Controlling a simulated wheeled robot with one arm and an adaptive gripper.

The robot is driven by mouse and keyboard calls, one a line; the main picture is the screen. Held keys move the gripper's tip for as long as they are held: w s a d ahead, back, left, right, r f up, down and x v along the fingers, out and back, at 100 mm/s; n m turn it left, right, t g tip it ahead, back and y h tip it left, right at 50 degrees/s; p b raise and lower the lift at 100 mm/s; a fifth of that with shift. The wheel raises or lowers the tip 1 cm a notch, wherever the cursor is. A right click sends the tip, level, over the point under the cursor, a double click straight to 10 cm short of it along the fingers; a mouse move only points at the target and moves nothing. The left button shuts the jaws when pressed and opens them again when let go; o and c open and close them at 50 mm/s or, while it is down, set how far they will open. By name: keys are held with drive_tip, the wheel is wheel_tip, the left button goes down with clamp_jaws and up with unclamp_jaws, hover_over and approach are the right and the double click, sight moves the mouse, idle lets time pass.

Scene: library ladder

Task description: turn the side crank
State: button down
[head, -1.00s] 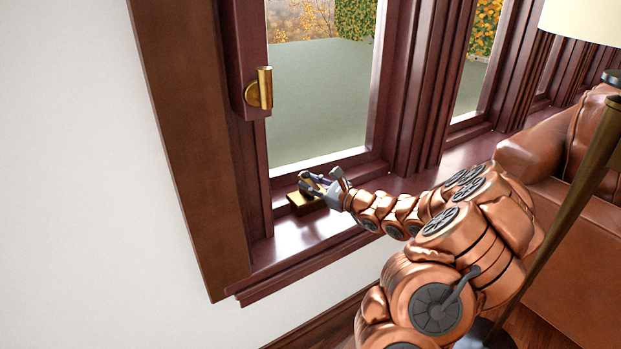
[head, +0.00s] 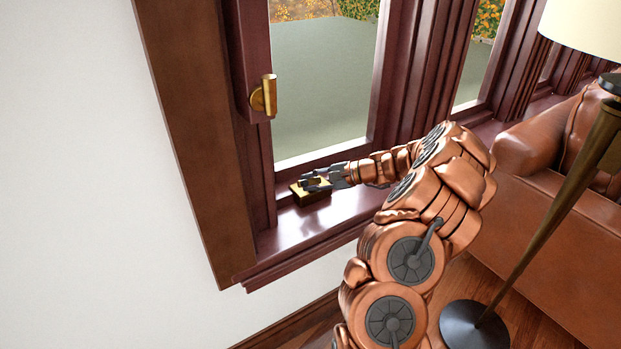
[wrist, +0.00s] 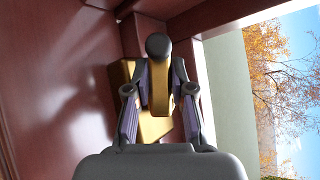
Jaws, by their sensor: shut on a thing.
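The side crank is a small brass unit on the window sill at the foot of the window frame. Its brass base (head: 314,197) shows in the head view, largely covered by my gripper (head: 313,184). In the wrist view the brass crank arm (wrist: 158,78) stands between my two fingers, with a dark round knob (wrist: 158,46) at its top end. My gripper (wrist: 160,98) is shut on the crank, one finger on each side. Part of the brass base (wrist: 150,132) shows behind the crank arm. The exact contact points are hard to make out.
A brass window latch (head: 267,95) sits on the frame above. The glossy sill (head: 305,232) is clear in front of the crank. A floor lamp (head: 560,190) and a brown leather sofa (head: 550,235) stand to the right. A white wall (head: 80,180) is at left.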

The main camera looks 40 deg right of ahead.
drive_tip(key=shift+s+f+n+g, duration=0.1)
drive_tip(key=shift+n+g, duration=0.3)
drive_tip(key=shift+n, duration=0.2)
drive_tip(key=shift+s+f+n+g, duration=0.1)
drive_tip(key=shift+n+g, duration=0.3)
drive_tip(key=shift+n, duration=0.2)
drive_tip(key=c, duration=1)
unclamp_jaws()
drive_tip(key=shift+h, duration=0.3)
drive_tip(key=v, duration=1.2)
drive_tip(key=shift+w, duration=0.15)
